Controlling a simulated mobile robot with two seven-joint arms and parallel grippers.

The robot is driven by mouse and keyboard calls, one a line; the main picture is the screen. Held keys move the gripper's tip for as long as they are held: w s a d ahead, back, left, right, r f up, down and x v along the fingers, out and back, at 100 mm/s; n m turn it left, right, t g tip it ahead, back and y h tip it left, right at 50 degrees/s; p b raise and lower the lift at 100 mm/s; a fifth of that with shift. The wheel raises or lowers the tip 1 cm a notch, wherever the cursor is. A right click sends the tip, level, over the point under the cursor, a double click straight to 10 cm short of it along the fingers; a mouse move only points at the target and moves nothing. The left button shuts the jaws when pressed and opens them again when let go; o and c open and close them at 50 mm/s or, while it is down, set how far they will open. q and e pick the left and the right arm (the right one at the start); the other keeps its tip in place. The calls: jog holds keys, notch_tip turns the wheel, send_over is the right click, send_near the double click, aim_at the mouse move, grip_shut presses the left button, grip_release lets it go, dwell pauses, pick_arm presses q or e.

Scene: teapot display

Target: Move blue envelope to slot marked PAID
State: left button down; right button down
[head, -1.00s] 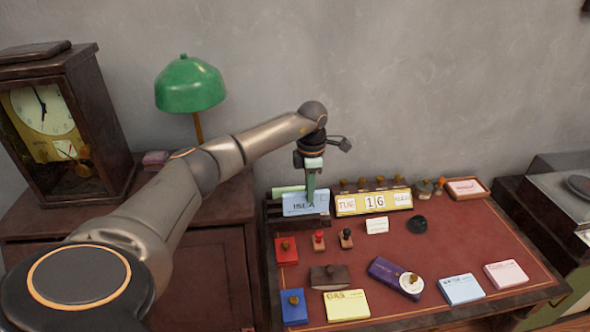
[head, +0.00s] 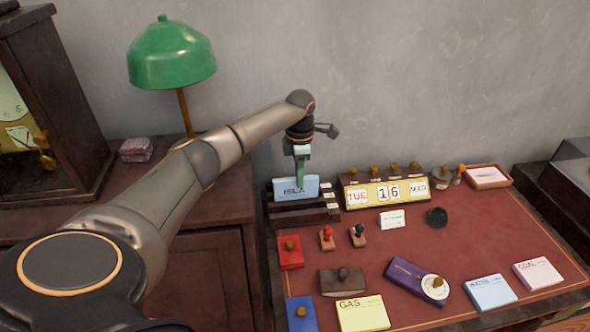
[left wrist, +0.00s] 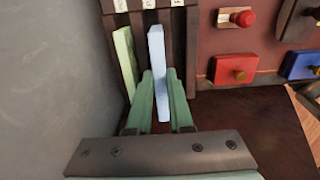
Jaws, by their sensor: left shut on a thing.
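The blue envelope (head: 291,190), lettered ISLA, is upright at the dark slotted rack (head: 305,216) at the desk's back left. My left gripper (head: 300,178) comes down from above and is shut on it. In the left wrist view the blue envelope (left wrist: 157,62) is between the two green fingers of the left gripper (left wrist: 160,95). A green envelope (left wrist: 125,55) stands in the rack to its left. Small slot labels (left wrist: 148,3) show at the edge, too cut off to read. I cannot tell how deep the blue envelope sits. My right gripper is not in view.
A yellow calendar block (head: 387,192) stands close right of the rack. Stamps (head: 326,238), a red pad (head: 290,252) and a purple box (head: 415,277) lie in front. A green lamp (head: 172,55) stands at left. Bare desk lies at middle right.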

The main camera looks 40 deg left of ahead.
aim_at(296, 188)
pick_arm(q)
jog(key=shift+a+f, duration=0.1)
jog(key=shift+f, duration=0.15)
jog(key=f+b, duration=0.4)
jog(key=shift+w+a, duration=0.25)
jog(key=shift+a, duration=0.05)
jog(key=shift+r, duration=0.2)
jog(key=shift+f, duration=0.1)
jog(key=c, duration=0.8)
grip_release()
